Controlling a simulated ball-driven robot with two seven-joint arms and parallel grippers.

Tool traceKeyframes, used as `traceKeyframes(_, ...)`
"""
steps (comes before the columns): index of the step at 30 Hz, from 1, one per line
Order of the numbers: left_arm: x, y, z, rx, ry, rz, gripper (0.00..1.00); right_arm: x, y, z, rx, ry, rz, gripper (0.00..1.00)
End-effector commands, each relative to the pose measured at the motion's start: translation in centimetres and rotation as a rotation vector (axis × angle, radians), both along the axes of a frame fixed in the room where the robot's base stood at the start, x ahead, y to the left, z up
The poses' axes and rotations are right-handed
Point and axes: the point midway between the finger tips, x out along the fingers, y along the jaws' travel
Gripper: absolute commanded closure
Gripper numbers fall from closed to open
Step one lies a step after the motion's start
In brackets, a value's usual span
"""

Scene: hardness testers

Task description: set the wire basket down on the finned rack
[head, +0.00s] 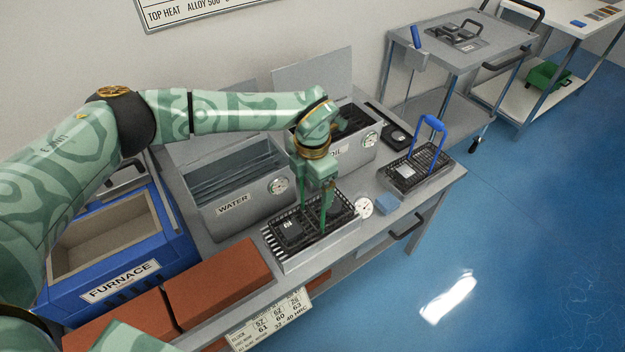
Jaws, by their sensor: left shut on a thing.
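A black wire basket (318,222) with dark blocks inside shows near the middle of the bench in the head view. Thin green uprights of its handle rise to my left gripper (316,182), which is shut on the handle from above. My gripper hides the top of the handle. My right gripper is not in view.
The WATER tank (235,208) and OIL tank (350,160) stand behind. The blue FURNACE (125,260) and red-brown bricks (215,285) are left. A blue-handled basket (430,160) stands right, with a dial gauge (364,208) and blue block (387,205) between.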

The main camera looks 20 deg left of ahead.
Motion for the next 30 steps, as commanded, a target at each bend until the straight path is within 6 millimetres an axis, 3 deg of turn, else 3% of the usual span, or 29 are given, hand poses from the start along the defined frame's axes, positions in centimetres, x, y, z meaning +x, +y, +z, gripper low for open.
traceKeyframes(15,0.1,0.0,-0.7,-0.001,-0.002,0.0,0.62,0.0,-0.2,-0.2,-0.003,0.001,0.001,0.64)
traceKeyframes(16,0.1,-0.1,-0.6,-0.002,-0.002,0.0,0.03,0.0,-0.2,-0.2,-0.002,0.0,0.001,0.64)
traceKeyframes(25,0.0,0.0,-0.4,0.001,0.001,0.0,0.0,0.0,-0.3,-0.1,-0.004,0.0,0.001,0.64)
traceKeyframes(30,0.1,0.0,2.5,0.0,-0.005,-0.001,0.0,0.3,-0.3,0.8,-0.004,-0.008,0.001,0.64)
